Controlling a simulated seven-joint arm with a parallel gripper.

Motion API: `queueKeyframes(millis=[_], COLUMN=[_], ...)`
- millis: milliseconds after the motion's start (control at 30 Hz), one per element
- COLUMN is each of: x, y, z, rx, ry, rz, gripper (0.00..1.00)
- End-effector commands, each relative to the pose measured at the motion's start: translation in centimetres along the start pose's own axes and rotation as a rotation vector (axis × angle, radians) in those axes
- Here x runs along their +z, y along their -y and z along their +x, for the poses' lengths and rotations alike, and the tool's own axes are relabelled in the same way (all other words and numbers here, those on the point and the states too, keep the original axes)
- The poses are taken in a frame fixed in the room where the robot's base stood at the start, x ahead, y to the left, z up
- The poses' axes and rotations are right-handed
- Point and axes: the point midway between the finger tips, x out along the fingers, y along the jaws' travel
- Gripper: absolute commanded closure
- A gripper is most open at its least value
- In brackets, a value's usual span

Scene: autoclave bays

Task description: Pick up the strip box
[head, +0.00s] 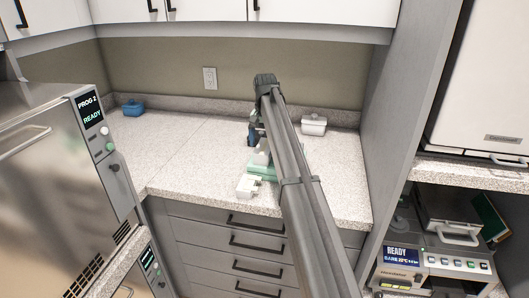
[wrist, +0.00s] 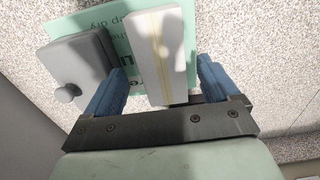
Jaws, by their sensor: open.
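The strip box (wrist: 158,48), a long white box with thin yellowish lines along its top, lies on a green printed card (wrist: 119,38) in the wrist view. My gripper (wrist: 161,68) is open, with one blue finger on each side of the box's near end. Gaps show between the fingers and the box, so it is not gripped. In the head view my arm hides most of the gripper and I cannot make out the strip box; part of the green card (head: 262,173) shows beside the arm.
A grey block with a round knob (wrist: 76,62) lies left of the strip box, close to the left finger. On the speckled counter (head: 185,150) stand a blue lidded box (head: 133,108) at back left and a white lidded box (head: 313,125) at back right. The left counter is clear.

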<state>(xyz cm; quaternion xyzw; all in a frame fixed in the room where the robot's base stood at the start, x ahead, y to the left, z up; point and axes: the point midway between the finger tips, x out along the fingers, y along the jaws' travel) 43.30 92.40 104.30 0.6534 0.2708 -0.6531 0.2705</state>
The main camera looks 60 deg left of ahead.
Motion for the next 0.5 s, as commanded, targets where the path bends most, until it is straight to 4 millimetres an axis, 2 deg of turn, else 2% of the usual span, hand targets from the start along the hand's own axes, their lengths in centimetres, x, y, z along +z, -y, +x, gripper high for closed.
queueKeyframes(millis=[100,233,500], x=[0.0,0.0,-0.1], y=[0.2,0.2,0.2], z=[1.8,3.0,3.2], rx=[0.001,0.0,0.0], ry=[0.002,0.001,0.0], rz=[0.0,0.0,0.0], gripper=[0.12,0.12,0.14])
